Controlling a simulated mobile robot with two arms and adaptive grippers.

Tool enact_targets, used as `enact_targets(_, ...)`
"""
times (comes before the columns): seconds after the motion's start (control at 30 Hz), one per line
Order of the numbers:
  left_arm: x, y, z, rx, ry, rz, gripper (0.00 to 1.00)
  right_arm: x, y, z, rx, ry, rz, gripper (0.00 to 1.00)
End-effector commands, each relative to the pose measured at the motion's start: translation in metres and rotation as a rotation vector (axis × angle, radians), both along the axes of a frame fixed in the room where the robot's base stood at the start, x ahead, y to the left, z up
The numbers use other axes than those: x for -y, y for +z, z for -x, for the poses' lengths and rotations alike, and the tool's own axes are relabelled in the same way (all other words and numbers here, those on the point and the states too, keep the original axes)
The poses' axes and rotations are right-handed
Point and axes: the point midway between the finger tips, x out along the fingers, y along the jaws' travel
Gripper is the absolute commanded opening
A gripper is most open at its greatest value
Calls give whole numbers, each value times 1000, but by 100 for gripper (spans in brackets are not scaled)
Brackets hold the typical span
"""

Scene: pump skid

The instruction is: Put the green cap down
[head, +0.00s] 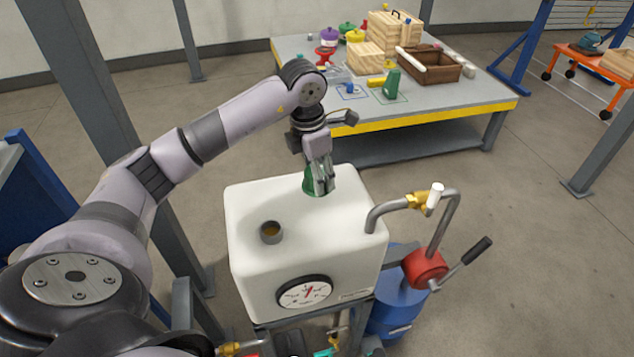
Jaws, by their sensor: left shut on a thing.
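My left gripper (323,187) points down over the back right part of the white tank's top. It is shut on the green cap (309,184), which shows partly behind the fingers. The cap is at or just above the top of the white tank (250,205); I cannot tell if it touches. The tank's open filler neck (271,232) stands uncovered at the front left of the top, with a brownish inside. My right gripper is not in view.
A pipe with a brass valve (418,199) and a red hand pump (426,268) stand right of the tank. A gauge (305,292) is on its front. Behind, a workbench (440,115) holds boxes, a brown crate (430,63) and a green bottle (391,83).

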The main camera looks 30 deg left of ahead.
Motion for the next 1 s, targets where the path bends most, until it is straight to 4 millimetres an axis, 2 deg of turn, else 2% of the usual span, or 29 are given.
enact_targets(0.3,0,-36,1,-2,0,0,13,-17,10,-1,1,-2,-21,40)
enact_targets(0.63,0,-41,0,0,0,0,13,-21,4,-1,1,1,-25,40)
enact_targets(0.67,0,-41,0,0,0,0,47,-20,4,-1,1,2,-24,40)
enact_targets(0.93,0,-40,0,-1,0,0,65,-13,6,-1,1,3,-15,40)
enact_targets(1.0,0,-40,0,-1,0,0,67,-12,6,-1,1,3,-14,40)
